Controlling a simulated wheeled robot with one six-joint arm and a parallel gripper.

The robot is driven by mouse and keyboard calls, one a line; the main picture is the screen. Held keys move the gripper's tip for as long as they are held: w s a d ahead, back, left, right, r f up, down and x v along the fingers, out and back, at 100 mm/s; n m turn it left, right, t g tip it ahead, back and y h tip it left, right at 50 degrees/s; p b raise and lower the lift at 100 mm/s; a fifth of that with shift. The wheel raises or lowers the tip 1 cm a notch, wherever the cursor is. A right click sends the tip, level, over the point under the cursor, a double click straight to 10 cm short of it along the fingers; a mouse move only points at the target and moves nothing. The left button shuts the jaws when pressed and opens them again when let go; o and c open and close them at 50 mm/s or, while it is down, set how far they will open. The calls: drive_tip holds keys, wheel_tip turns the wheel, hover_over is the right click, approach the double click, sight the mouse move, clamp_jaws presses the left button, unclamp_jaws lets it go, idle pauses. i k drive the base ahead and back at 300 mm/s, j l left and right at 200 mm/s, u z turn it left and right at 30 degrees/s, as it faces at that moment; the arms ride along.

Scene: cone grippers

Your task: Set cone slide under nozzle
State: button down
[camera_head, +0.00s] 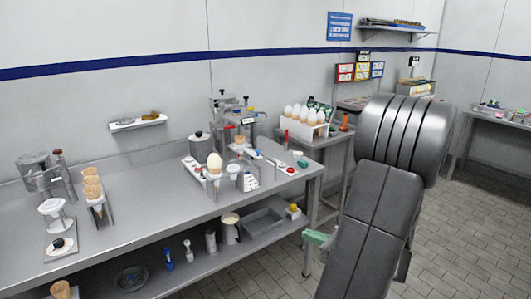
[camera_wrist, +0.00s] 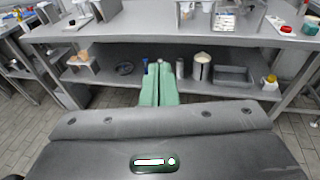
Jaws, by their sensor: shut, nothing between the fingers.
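A dispensing machine (camera_head: 226,106) with coloured levers stands at the back of the steel table; its nozzle is too small to make out. In front of it, a cone (camera_head: 239,143) sits in a holder. A second cone with a pale top (camera_head: 214,164) stands in a holder nearer the front edge, beside a narrow white rail with red marks (camera_head: 192,166). I cannot tell surely which part is the cone slide. My gripper (camera_head: 318,238) has green fingers and is in front of the table, below its top. In the wrist view the fingers (camera_wrist: 159,68) are shut and empty.
Stacked cones (camera_head: 92,187) stand at the left of the table (camera_head: 150,180). The lower shelf (camera_head: 190,262) holds a jug (camera_head: 230,228) and a grey tray (camera_head: 264,220). A rack of white-topped cones (camera_head: 305,118) stands on a back table. The tabletop's middle is clear.

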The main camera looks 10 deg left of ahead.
sight(240, 148)
drive_tip(key=i+j+z, duration=0.1)
drive_tip(key=i+j, duration=0.15)
drive_tip(key=i+j+z, duration=0.25)
drive_tip(key=i+j, duration=0.2)
drive_tip(key=j, duration=0.25)
drive_tip(key=i+j+z, duration=0.25)
drive_tip(key=i+j, duration=0.15)
drive_tip(key=j, duration=0.35)
drive_tip(key=i+j+z, duration=0.15)
drive_tip(key=j, duration=0.25)
